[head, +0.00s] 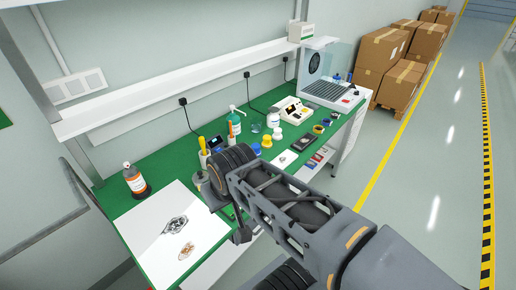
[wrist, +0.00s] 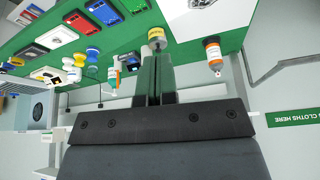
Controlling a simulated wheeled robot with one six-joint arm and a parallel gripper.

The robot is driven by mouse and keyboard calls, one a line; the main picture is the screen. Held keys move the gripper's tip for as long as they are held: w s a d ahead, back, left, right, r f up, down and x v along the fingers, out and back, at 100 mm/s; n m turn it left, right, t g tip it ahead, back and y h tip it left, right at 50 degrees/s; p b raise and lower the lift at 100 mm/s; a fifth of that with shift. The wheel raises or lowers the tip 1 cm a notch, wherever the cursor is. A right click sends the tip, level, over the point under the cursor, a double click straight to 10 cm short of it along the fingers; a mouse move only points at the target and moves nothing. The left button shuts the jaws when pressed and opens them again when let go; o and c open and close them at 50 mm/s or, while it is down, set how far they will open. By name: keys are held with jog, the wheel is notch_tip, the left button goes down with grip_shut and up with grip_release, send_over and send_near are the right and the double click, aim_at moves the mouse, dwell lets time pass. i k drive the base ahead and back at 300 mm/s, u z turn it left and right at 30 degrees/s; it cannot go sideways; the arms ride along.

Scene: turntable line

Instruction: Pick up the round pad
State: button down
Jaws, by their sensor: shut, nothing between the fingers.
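I cannot pick out a round pad for certain in either view. In the wrist view, a small round pot (wrist: 157,36) with a pale top and a yellow band stands on the green bench, just beyond my fingertips. My gripper (wrist: 154,58) is shut with nothing between its fingers. I cannot tell whether it touches the pot. In the head view my own arm hides most of the gripper and part of the bench around it.
A bottle with an orange label (head: 135,179) stands at the left on the green bench (head: 160,172). A white sheet with watch pictures (head: 150,222) lies in front. Bottles, pots and small trays crowd the far bench. A white shelf (head: 180,84) runs above.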

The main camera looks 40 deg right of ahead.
aim_at(267, 144)
jog(key=u, duration=3.35)
jog(key=k, duration=2.6)
jog(key=z, duration=2.05)
jog(key=i, duration=0.5)
jog(key=u, duration=0.05)
